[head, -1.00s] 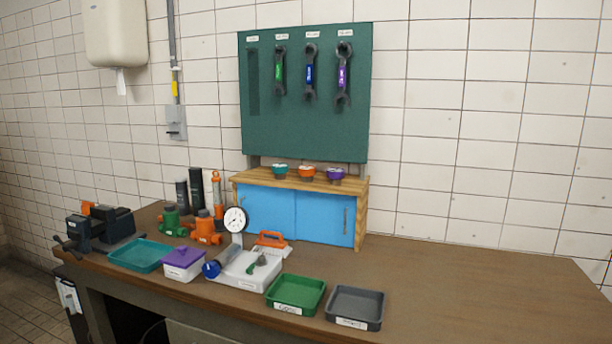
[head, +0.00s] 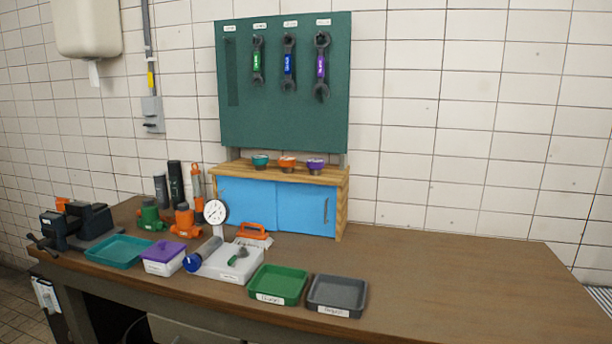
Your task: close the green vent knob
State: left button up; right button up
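A round white gauge (head: 215,212) stands behind the block. A green valve body (head: 150,216) also stands farther back left. Neither of my grippers is in view.
A purple-lidded box (head: 163,256) and a teal tray (head: 117,251) sit left of the block. A green tray (head: 279,284) and a grey tray (head: 337,296) sit right. An orange-handled tool (head: 252,231) lies behind. The bench's right side (head: 450,270) is clear.

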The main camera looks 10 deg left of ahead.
aim_at(231, 263)
jog(key=i+j+u, duration=0.1)
jog(key=i+u, duration=0.15)
jog(key=u, duration=0.2)
jog(key=i+u, duration=0.25)
jog(key=u, duration=0.2)
